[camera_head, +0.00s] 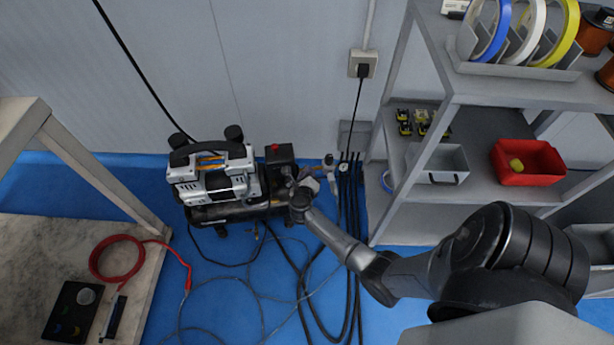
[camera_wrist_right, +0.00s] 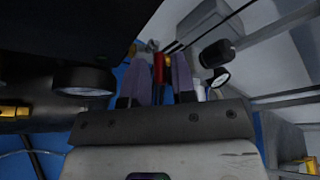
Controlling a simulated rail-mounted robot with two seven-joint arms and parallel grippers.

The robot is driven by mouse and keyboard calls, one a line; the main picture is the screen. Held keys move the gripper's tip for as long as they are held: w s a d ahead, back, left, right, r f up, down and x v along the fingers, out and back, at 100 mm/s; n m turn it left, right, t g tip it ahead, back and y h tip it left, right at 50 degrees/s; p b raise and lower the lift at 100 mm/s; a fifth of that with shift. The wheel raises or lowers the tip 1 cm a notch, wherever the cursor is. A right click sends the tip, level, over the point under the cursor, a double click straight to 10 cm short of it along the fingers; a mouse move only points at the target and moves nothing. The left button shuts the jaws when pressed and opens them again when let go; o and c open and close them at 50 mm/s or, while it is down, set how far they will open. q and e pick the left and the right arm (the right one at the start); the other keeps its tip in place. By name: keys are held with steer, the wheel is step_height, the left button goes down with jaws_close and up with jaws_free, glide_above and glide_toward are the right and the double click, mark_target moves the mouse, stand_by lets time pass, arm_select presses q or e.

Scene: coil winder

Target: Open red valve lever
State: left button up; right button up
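The red valve lever (camera_wrist_right: 159,68) shows in the right wrist view, upright between the two purple-grey fingers of my right gripper (camera_wrist_right: 162,76). The fingers stand apart, one on each side of the lever, with narrow gaps beside it; I cannot tell whether either touches it. Brass fittings lie just beyond the lever. In the head view my right gripper (camera_head: 308,190) is at the right side of the compressor (camera_head: 215,180), near its gauge and fittings (camera_head: 329,166). The lever is too small or hidden to make out there. My left gripper is not in view.
Black hoses (camera_head: 352,200) hang and run along the blue floor just right of the gripper. A grey shelf (camera_head: 480,190) with a red bin (camera_head: 527,163) stands to the right. A workbench (camera_head: 30,255) with a red cable is at left. Round gauges (camera_wrist_right: 84,79) flank the fingers.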

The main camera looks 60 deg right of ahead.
steer(key=shift+d, duration=0.2)
steer(key=shift+w+a, duration=0.1)
steer(key=shift+c, duration=0.2)
jaws_close()
